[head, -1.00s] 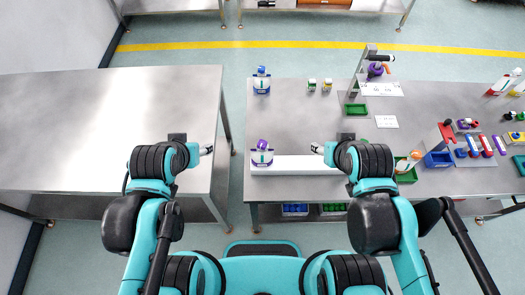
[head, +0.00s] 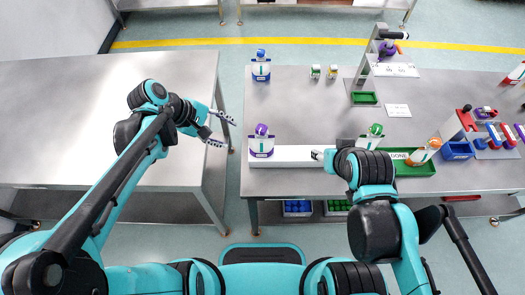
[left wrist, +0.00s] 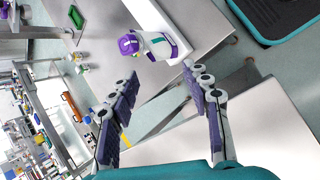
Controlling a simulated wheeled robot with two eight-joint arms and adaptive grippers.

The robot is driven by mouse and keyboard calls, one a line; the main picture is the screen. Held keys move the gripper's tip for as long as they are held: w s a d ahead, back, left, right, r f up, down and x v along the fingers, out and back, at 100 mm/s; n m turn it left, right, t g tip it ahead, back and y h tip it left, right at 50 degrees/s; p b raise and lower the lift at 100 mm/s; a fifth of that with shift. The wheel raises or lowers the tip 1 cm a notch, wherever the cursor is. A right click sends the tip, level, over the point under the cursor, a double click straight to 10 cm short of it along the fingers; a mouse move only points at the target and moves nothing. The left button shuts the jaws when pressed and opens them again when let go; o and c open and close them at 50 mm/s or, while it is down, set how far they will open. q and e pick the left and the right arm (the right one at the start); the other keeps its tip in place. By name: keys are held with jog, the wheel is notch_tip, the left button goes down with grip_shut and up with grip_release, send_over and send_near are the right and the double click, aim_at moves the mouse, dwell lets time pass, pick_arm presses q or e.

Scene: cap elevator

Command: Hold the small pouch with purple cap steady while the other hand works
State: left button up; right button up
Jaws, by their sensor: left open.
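The small pouch with purple cap (head: 261,146) stands upright at the left end of the long white block (head: 298,153), near the front left corner of the right table. It also shows in the left wrist view (left wrist: 155,45), beyond my fingers and apart from them. My left gripper (head: 227,132) is open and empty, left of the pouch near the right edge of the left table. Its two spread fingers (left wrist: 160,74) show in the left wrist view. My right gripper (head: 318,155) is over the white block, right of the pouch; its fingers are mostly hidden by my arm.
A blue-capped pouch (head: 261,68) stands farther back. A green-capped pouch (head: 374,136) and an orange-capped one (head: 425,150) are by a green tray (head: 413,170) on the right. A stand with a grey column (head: 368,58) is behind. A floor gap separates the tables.

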aim_at(254, 147)
pick_arm(q)
jog(key=w+f+n+g+h+b, duration=0.1)
jog(key=w+f+n+h+b, duration=0.2)
jog(key=f+b, duration=0.3)
jog(key=w+f+n+g+h+b, duration=0.2)
jog(key=w+f+n+h+b, duration=0.15)
jog(key=f, duration=0.45)
jog(key=shift+y, duration=0.25)
jog(key=b+x, duration=0.1)
jog(key=x, duration=0.3)
jog(key=b+x, duration=0.2)
jog(key=x, duration=0.3)
jog(key=shift+s+d+r, duration=0.1)
jog(key=shift+s, duration=0.1)
jog(key=shift+b+x, duration=0.3)
jog(key=shift+x, duration=0.55)
jog(key=shift+r, duration=0.1)
jog(key=shift+c, duration=0.3)
jog(key=c, duration=0.6)
jog(key=shift+c, duration=0.2)
